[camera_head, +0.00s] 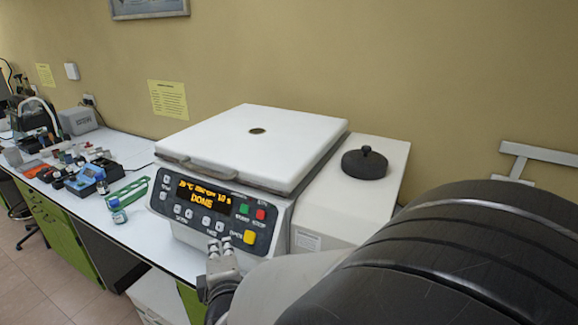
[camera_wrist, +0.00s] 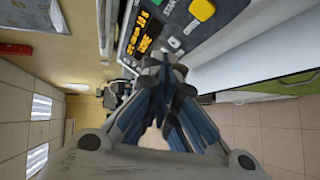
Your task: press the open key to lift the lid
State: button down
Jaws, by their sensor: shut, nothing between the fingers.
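A white centrifuge-like machine stands on the bench with its flat white lid (camera_head: 262,140) down. Its dark front panel (camera_head: 168,202) carries an amber display (camera_head: 202,196) reading "DONE". A yellow key (camera_head: 250,237) sits at the panel's lower right, below a green key (camera_head: 244,208) and a red key (camera_head: 260,214). The labels are too small to read surely. The yellow key also shows at the top of the wrist view (camera_wrist: 202,10). My gripper (camera_head: 220,246) is shut and empty, in front of the panel, left of and slightly below the yellow key in the head view. Contact with the panel cannot be told.
A white box with a round black knobbed piece (camera_head: 364,163) stands right of the machine. A green rack (camera_head: 128,190) and a small bottle (camera_head: 117,211) are on the bench to the left, with several bottles and instruments beyond. The wall is behind.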

aim_at(250, 237)
jog(key=shift+s+a+r+n+t, duration=0.1)
jog(key=shift+s+a+n+t, duration=0.1)
jog(key=shift+a+n, duration=0.2)
jog(key=shift+s+a+n+t, duration=0.1)
jog(key=shift+a+n+t, duration=0.1)
jog(key=shift+a+n, duration=0.15)
jog(key=shift+w+d, duration=0.1)
jog(key=shift+w, duration=0.05)
jog(key=shift+w+d+f+b, duration=0.45)
jog(key=shift+w+f+b, duration=0.4)
jog(key=shift+w, duration=0.25)
jog(key=shift+w+d+f+b, duration=0.45)
jog(key=shift+w+f+b, duration=0.35)
jog(key=shift+w, duration=0.35)
jog(key=shift+w+d+f+b, duration=0.45)
jog(key=shift+w+f+b, duration=0.35)
jog(key=shift+w, duration=0.3)
jog(key=shift+w, duration=0.1)
jog(key=shift+w+d+f+b, duration=0.15)
jog(key=shift+w+f+b, duration=0.05)
jog(key=shift+w+b, duration=0.1)
